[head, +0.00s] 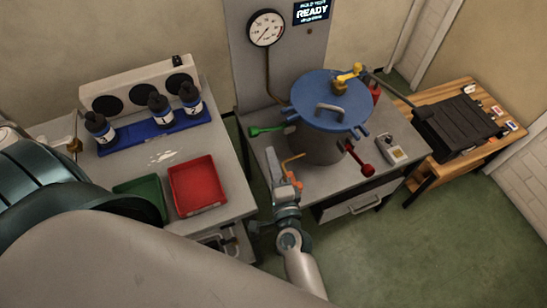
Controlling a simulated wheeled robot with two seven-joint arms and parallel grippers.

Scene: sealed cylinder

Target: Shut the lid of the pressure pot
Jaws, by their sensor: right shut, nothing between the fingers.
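The pressure pot (317,148) is a grey cylinder on the right-hand bench. Its round blue lid (312,92) lies over the top, with a grey handle (330,109) and a yellow valve fitting (346,77). I cannot tell whether the lid is fully seated or locked. A green lever (266,130) sticks out left of the pot, and a red lever (360,162) at its front right. My right gripper (273,160) is shut and empty, in front of and left of the pot, apart from the lid. My left gripper is not in view.
A pressure gauge (265,28) and a lit "READY" sign (313,11) are on the panel behind. A small grey box (393,150) stands right of the pot. The left bench holds dark bottles (160,108), a red tray (197,186) and a green tray (140,189).

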